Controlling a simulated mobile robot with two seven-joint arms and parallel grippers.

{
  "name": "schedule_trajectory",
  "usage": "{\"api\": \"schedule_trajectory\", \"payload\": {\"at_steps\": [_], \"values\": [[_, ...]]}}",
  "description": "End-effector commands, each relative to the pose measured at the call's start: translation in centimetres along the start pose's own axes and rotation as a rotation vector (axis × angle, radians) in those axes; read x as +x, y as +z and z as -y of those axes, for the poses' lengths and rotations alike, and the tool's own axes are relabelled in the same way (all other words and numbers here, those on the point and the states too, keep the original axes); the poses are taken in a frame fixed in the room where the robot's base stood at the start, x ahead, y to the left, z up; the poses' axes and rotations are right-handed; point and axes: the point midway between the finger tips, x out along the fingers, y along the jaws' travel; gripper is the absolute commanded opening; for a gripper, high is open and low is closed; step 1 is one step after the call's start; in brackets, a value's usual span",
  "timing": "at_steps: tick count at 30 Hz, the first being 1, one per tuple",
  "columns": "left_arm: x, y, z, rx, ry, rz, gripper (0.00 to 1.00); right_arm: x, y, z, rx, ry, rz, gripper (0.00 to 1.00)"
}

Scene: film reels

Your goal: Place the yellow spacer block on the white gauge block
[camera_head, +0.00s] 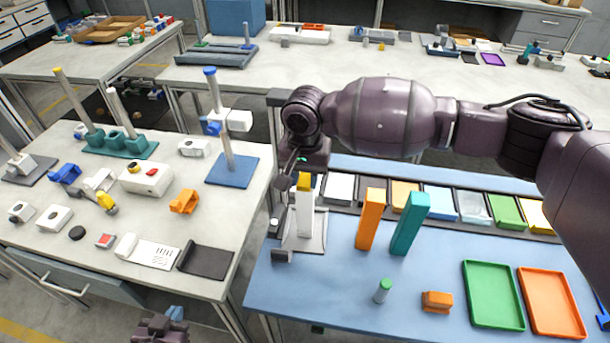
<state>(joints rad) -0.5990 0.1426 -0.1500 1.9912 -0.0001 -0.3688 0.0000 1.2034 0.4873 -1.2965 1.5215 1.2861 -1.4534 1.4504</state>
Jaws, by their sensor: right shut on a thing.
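The yellow spacer block (304,182) is small and sits right at the top end of the tall white gauge block (305,216). I cannot tell whether its full weight rests there. The white gauge block stands upright on a grey plate (318,240) at the left end of the blue table. My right gripper (298,180) points down from above and is shut on the yellow spacer block, partly hiding it. My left gripper (160,330) is at the bottom edge, cut off by the frame, far from both blocks; its fingers are not clear.
An orange block (370,219) and a teal block (409,224) stand upright close to the right. A green cylinder (383,291), an orange piece (437,301) and green (493,294) and orange (551,302) trays lie nearer. A row of bins runs behind.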

Motion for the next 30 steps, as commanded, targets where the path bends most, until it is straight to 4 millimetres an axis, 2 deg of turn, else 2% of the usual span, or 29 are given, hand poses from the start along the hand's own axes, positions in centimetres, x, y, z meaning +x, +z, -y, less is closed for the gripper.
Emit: {"api": "schedule_trajectory", "payload": {"at_steps": [6,7,12,22,26,30], "values": [[-0.3,0.3,0.1,-0.001,-0.001,0.008,0.00,0.1,0.0,0.0,0.000,0.000,0.001,0.07],[-0.3,0.3,0.1,-0.001,-0.002,0.009,0.00,0.1,0.0,0.0,0.000,0.000,0.000,0.34],[-0.3,0.3,0.1,-0.001,-0.001,0.009,0.00,0.2,0.0,0.0,0.000,0.000,0.000,0.56],[0.0,0.2,0.0,0.000,0.000,0.003,0.00,-0.1,0.0,0.0,0.000,0.000,-0.001,0.56],[0.0,0.0,0.0,0.000,0.000,0.001,0.00,-1.5,0.0,0.0,0.000,-0.001,-0.001,0.56],[0.0,-0.2,0.0,0.001,0.000,-0.002,0.00,-4.1,-0.1,0.0,-0.001,-0.002,-0.002,0.56]]}}
